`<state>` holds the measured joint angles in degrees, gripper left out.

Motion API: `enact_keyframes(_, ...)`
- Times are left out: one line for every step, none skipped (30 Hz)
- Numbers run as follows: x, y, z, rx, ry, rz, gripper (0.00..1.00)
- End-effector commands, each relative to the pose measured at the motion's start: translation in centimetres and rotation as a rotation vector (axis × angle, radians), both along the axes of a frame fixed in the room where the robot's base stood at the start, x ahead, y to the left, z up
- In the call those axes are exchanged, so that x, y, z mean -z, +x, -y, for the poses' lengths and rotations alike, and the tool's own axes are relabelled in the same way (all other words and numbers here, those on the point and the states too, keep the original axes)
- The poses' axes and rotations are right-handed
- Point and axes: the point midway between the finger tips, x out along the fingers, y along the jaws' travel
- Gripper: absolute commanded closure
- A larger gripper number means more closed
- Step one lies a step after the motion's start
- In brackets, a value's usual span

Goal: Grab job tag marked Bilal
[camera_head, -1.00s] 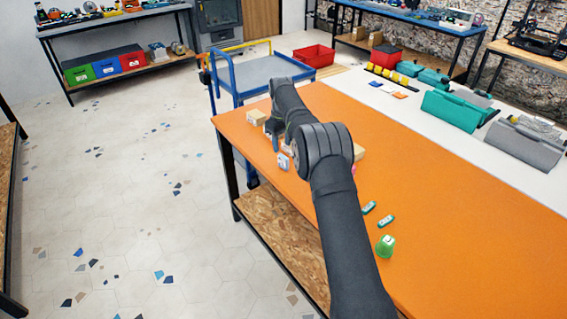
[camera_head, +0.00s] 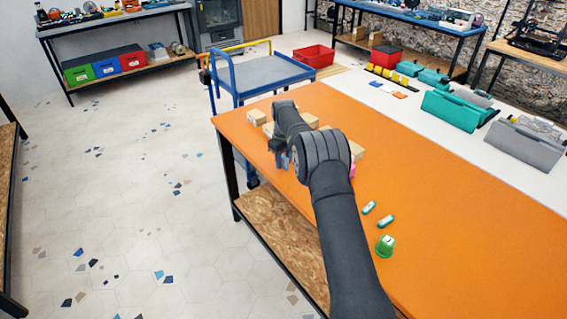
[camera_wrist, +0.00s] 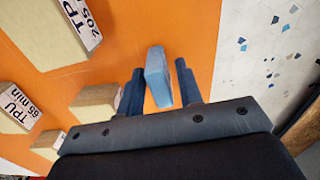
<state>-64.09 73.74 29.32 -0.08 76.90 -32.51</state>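In the wrist view a light blue block-shaped piece (camera_wrist: 157,78) stands on the orange table between my two fingers. No writing on it can be read from here, and I see no name Bilal. My gripper (camera_wrist: 160,85) is open, with one dark blue finger on each side of the piece.
The orange table (camera_head: 450,220) has two small green-and-white pieces (camera_head: 386,221) and a green cup (camera_head: 386,246) nearer me. A blue cart (camera_head: 265,72) stands behind.

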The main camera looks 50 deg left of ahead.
Motion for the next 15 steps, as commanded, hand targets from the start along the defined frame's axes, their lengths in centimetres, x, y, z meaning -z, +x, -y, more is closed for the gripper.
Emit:
enact_keyframes(-0.02,0.0,0.0,0.0,0.0,0.0,0.78)
enact_keyframes(-0.02,0.0,0.0,0.0,0.0,0.0,0.84)
enact_keyframes(-0.03,0.0,0.0,0.0,0.0,0.0,0.92)
enact_keyframes(-0.03,0.0,0.0,0.0,0.0,0.0,0.97)
enact_keyframes(-0.03,0.0,0.0,0.0,0.0,0.0,1.0)
enact_keyframes(-0.03,0.0,0.0,0.0,0.0,0.0,1.0)
enact_keyframes(-0.04,0.01,0.0,0.0,0.0,0.0,1.0)
enact_keyframes(-0.04,0.01,0.0,0.0,0.0,0.0,1.0)
enact_keyframes(-0.04,0.0,0.0,0.0,0.0,0.0,1.0)
enact_keyframes(-0.05,0.0,0.0,0.0,0.0,0.0,1.0)
enact_keyframes(-0.05,0.0,0.0,0.0,0.0,0.0,1.0)
enact_keyframes(-0.06,0.01,-0.01,0.0,0.0,0.0,1.0)
enact_keyframes(-0.09,0.01,-0.01,0.0,0.0,0.0,1.0)
enact_keyframes(-0.15,0.01,-0.01,0.0,0.0,0.0,1.0)
enact_keyframes(-0.27,0.01,-0.02,0.0,0.001,0.0,1.0)
